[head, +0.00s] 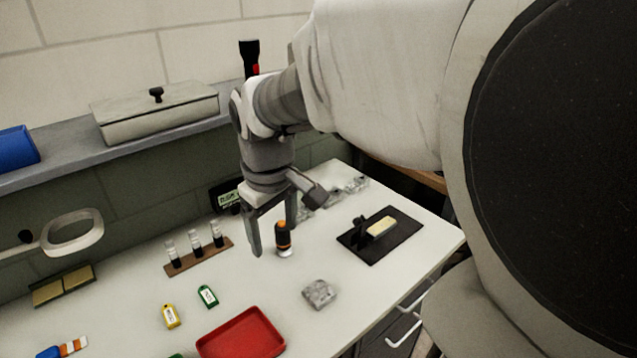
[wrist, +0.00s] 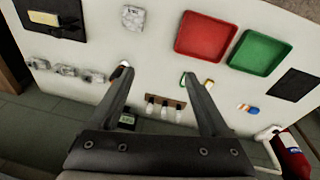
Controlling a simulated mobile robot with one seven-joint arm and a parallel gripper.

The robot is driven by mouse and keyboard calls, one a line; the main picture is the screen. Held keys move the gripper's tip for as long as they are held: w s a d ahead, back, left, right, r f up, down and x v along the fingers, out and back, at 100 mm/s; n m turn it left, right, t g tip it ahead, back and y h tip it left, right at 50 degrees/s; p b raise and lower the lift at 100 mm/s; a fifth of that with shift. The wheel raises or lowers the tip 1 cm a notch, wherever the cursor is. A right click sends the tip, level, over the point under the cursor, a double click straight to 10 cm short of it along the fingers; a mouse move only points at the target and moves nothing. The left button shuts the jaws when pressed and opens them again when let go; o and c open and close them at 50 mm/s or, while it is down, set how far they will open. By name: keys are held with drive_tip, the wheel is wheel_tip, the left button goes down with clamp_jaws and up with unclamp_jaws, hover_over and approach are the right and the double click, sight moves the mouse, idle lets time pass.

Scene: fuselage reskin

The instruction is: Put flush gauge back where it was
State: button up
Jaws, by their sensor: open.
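A small upright black cylinder with an orange band and a silvery base, which looks like the flush gauge (head: 283,238), stands on the white table. My gripper (head: 270,236) is open and empty, pointing down beside it. In the head view the gauge shows close to the right finger; I cannot tell if they touch. In the wrist view my gripper (wrist: 157,73) has its fingers wide apart. The gauge (wrist: 125,64) shows only as a small bit by the left fingertip, mostly hidden by that finger.
A black mat (head: 405,240) with a cream block lies at right. A vial rack (head: 200,258) stands left of my gripper, with a display box (head: 228,196) behind. A clear packet (head: 319,293), yellow tag (head: 171,316), green tag (head: 207,296) and red tray (head: 240,337) lie in front.

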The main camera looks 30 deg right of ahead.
drive_tip(key=s+a+r+m+t, duration=0.1)
drive_tip(key=s+r+m+t, duration=0.1)
drive_tip(key=s, duration=0.4)
drive_tip(key=s+a+r+m+t, duration=0.1)
drive_tip(key=s+r+m+t, duration=0.1)
drive_tip(key=s, duration=0.5)
drive_tip(key=shift+y, duration=0.3)
drive_tip(key=r+p, duration=0.2)
drive_tip(key=w+r+p, duration=0.1)
drive_tip(key=r+p, duration=0.1)
drive_tip(key=shift+w+a+p, duration=0.15)
drive_tip(key=shift+a+p, duration=0.05)
drive_tip(key=shift+p, duration=0.15)
drive_tip(key=shift+f, duration=0.2)
drive_tip(key=c, duration=0.5)
drive_tip(key=shift+d, duration=0.1)
drive_tip(key=shift+d, duration=0.1)
